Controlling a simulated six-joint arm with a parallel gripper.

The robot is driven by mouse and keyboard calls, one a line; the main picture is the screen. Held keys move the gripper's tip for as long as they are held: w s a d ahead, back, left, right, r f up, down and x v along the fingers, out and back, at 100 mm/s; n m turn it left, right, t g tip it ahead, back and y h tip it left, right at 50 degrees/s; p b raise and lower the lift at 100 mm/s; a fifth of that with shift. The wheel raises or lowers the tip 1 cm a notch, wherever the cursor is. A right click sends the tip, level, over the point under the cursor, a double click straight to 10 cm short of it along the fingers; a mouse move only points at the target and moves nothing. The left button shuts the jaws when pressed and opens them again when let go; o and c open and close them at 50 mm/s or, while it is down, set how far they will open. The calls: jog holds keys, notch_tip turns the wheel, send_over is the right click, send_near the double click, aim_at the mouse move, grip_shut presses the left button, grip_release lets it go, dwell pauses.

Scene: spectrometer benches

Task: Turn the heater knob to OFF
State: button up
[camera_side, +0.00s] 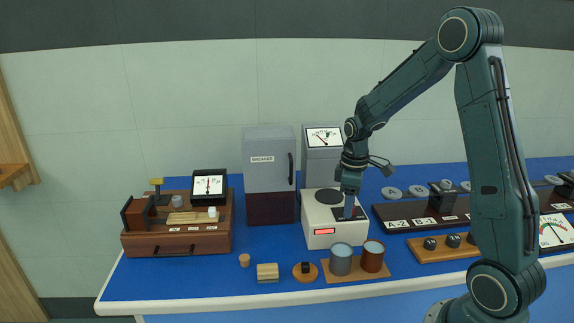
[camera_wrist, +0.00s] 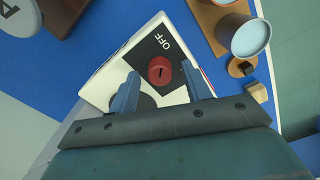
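The heater (camera_side: 320,229) is a white box with a round dark plate on top and a lit red display on its front. In the wrist view the red heater knob (camera_wrist: 161,70) sits on a black panel with a white OFF label (camera_wrist: 167,46) beside it. A short dark mark shows on the knob; I cannot tell which end of it points. My gripper (camera_side: 349,210) is down over the panel, its blue fingers open. In the wrist view the gripper (camera_wrist: 166,77) has one finger on each side of the knob, with gaps showing. The side view hides the knob.
Two metal cups on a wooden board (camera_side: 358,276) stand in front of the heater. A grey breaker box (camera_side: 268,172) stands left behind it, and a dark labelled rail (camera_side: 410,222) lies to the right. A wooden drawer unit (camera_side: 178,243) is far left.

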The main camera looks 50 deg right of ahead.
notch_tip(320, 180, up, 14)
dwell(0.9)
jog(key=s+a+r+m+t, duration=0.3)
jog(key=s+a+m+t, duration=0.1)
jog(key=s+a, duration=1.3)
jog(key=shift+s+a+t, duration=0.15)
jog(key=shift+t, duration=0.65)
